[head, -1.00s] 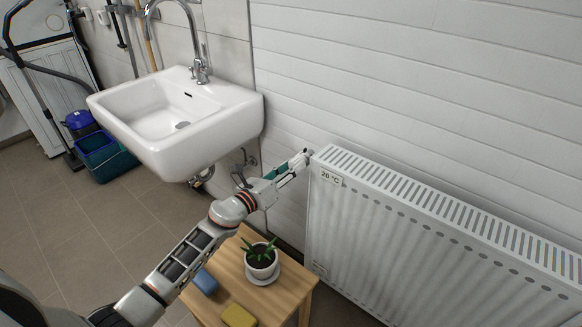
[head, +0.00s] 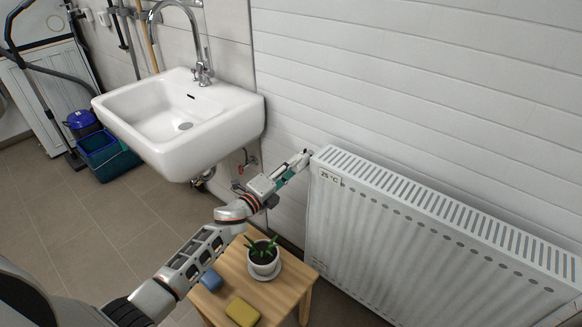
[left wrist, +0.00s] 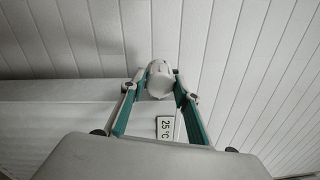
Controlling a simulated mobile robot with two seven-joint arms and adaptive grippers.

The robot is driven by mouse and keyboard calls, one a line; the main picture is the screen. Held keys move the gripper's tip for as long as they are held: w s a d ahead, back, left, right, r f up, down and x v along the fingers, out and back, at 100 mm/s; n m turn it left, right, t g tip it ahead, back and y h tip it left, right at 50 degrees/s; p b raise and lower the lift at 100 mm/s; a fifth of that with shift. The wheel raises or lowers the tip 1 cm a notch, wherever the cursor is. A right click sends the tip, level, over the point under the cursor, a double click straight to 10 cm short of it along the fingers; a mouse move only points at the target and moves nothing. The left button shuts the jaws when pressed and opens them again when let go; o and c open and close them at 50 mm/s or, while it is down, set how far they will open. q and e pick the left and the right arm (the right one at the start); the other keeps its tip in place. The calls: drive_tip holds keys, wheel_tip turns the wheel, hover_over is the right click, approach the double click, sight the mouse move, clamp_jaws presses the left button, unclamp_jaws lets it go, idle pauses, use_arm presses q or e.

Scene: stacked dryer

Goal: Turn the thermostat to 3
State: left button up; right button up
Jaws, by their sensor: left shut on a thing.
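The thermostat knob (left wrist: 159,80) is a white rounded piece at the radiator's end, seen in the left wrist view between my fingers. Its number marks are too small to read. My left gripper (head: 303,158) is at the upper left corner of the radiator (head: 440,225) and hides most of the knob in the head view. In the left wrist view my left gripper (left wrist: 159,84) is shut on the knob, one finger on each side. A label (head: 330,177) on the radiator reads 25 °C, and it also shows in the left wrist view (left wrist: 166,128). My right gripper is not in view.
A white sink (head: 180,115) hangs on the wall above and left of my left forearm. A wooden stool (head: 290,290) below the arm holds a potted plant (head: 263,260), a blue sponge (head: 211,281) and a yellow sponge (head: 242,311). Buckets (head: 103,150) stand further left.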

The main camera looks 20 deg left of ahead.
use_arm(q)
drive_tip(key=n+p, duration=0.5)
drive_tip(key=n, duration=0.8)
drive_tip(key=shift+d+f+y, duration=0.1)
drive_tip(key=shift+f+y, duration=0.05)
drive_tip(key=shift+y, duration=0.15)
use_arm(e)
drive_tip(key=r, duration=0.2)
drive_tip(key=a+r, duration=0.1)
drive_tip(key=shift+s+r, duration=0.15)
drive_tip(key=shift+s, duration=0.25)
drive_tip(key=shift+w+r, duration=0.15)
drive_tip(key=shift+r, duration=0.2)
